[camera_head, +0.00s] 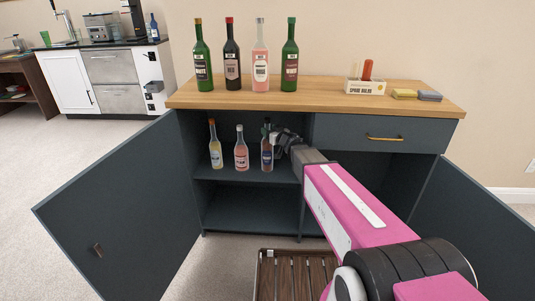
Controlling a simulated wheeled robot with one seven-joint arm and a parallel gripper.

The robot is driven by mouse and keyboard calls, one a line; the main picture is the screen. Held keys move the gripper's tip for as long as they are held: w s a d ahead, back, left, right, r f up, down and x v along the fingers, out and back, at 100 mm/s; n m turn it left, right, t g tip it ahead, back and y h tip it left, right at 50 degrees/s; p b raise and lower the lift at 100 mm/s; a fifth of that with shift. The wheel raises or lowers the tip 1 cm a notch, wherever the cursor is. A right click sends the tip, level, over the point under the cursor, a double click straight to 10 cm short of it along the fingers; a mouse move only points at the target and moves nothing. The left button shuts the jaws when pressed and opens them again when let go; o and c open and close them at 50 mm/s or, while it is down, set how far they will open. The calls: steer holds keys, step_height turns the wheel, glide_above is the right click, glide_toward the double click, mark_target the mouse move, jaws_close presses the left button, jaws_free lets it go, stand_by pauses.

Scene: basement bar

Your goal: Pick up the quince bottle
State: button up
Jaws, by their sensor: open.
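Three bottles stand upright on the cabinet's inner shelf: a yellow bottle (215,151) with an orange top, a pink bottle (241,155), and a darker reddish-brown bottle (267,155) with a dark label. Their labels are too small to read, so I cannot tell for sure which is the quince bottle. My gripper (272,136) is open inside the cabinet. It is at the upper part of the darker bottle, close to its neck. I cannot tell whether it touches the glass. The arm partly hides the shelf's right side.
Several wine bottles (261,64) stand on the wooden cabinet top (330,92), with a white box (366,86) and sponges (417,95) further right. Both cabinet doors (125,205) stand open. A slatted wooden crate (263,285) is on the floor in front.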

steer(key=x, duration=0.4)
steer(key=shift+w+a+f, duration=0.1)
steer(key=shift+w, duration=0.2)
jaws_close()
stand_by(1.1)
